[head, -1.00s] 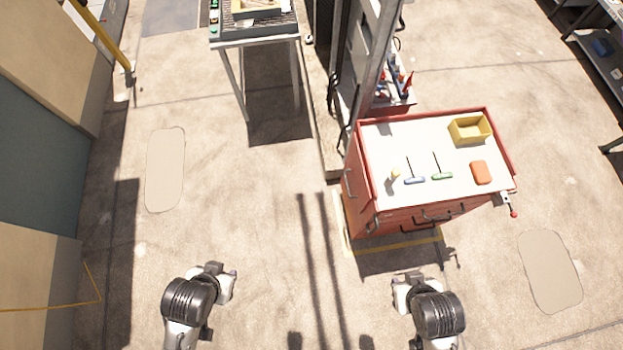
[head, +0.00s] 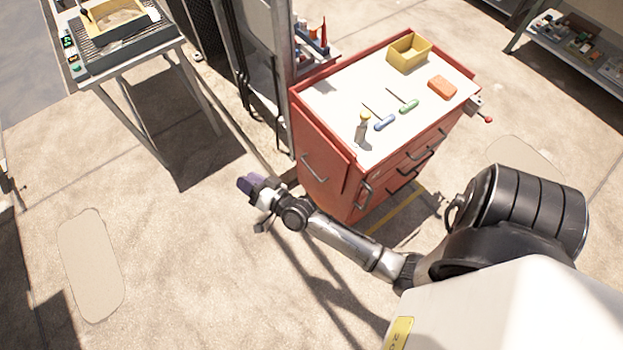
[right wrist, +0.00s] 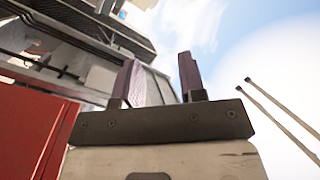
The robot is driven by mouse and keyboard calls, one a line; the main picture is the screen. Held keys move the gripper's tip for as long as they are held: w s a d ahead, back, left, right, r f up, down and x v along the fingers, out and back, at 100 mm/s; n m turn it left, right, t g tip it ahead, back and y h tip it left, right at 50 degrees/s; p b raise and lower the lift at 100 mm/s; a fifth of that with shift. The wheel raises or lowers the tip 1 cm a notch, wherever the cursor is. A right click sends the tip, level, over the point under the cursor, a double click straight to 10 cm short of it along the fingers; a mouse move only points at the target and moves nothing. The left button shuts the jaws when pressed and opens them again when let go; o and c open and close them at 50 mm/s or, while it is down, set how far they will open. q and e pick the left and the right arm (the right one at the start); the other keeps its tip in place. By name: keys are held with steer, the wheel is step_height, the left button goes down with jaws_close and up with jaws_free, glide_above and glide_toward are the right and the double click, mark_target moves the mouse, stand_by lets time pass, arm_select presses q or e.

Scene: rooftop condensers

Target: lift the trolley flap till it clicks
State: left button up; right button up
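The red trolley (head: 335,190) with a pale top (head: 345,95) stands right of centre in the head view. A red panel that looks like the flap (head: 320,125) hangs down along its left side; I cannot make out its hinge or catch. My right gripper (head: 252,184) is left of that side, low and apart from it. In the right wrist view its two purplish fingers (right wrist: 160,75) stand apart with nothing between them, pointing upward. My left gripper is not in view.
On the trolley top are a yellow bin (head: 408,55), an orange block (head: 441,88), blue (head: 385,122) and green (head: 409,106) handled tools and a small upright wooden-coloured item (head: 363,120). A metal post (head: 283,80) rises behind. A table (head: 135,65) stands left. Floor between is clear.

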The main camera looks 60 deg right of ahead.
steer(key=w+d+f+m+h+b, duration=0.2)
steer(key=d+f+m+h+b, duration=0.35)
steer(key=f, duration=0.35)
steer(key=m+g+h+b, duration=1.4)
steer(key=m+g+b, duration=0.45)
steer(key=m, duration=0.25)
glide_toward(312, 171)
arm_select(q)
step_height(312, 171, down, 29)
steer(key=b, duration=0.2)
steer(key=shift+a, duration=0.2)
arm_select(e)
steer(key=shift+y, duration=0.35)
steer(key=shift+d+r, duration=0.3)
steer(key=shift+d, duration=1.3)
steer(key=shift+d+r, duration=0.3)
steer(key=shift+d, duration=1.3)
steer(key=shift+d+r, duration=0.25)
steer(key=shift+d, duration=1.35)
